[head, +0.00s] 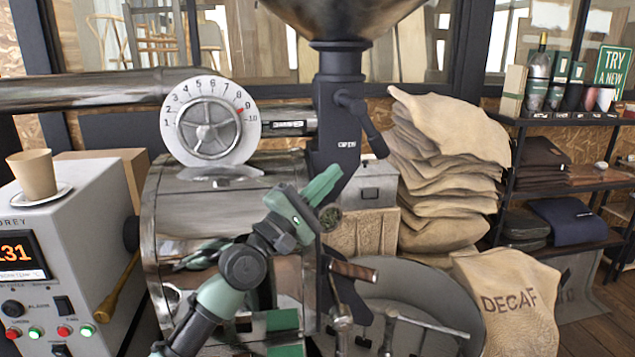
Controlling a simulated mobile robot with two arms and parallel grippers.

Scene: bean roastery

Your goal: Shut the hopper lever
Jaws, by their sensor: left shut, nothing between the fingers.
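The hopper lever (362,120) is a dark handle on the side of the black neck under the metal hopper (345,15). It slants down and to the right from its pivot, and its end hangs free above a small grey box. My left gripper (328,183) is green and dark grey, in front of the roaster body. It is shut and empty, its fingers pointing up and right, below the lever in the picture and apart from it. My right gripper is not in view.
A numbered dial (210,122) sits left of the neck. Stacked burlap sacks (445,170) stand close on the right. A control box (75,240) with a cup (33,175) is at the left. The round cooling tray (415,285) lies below right.

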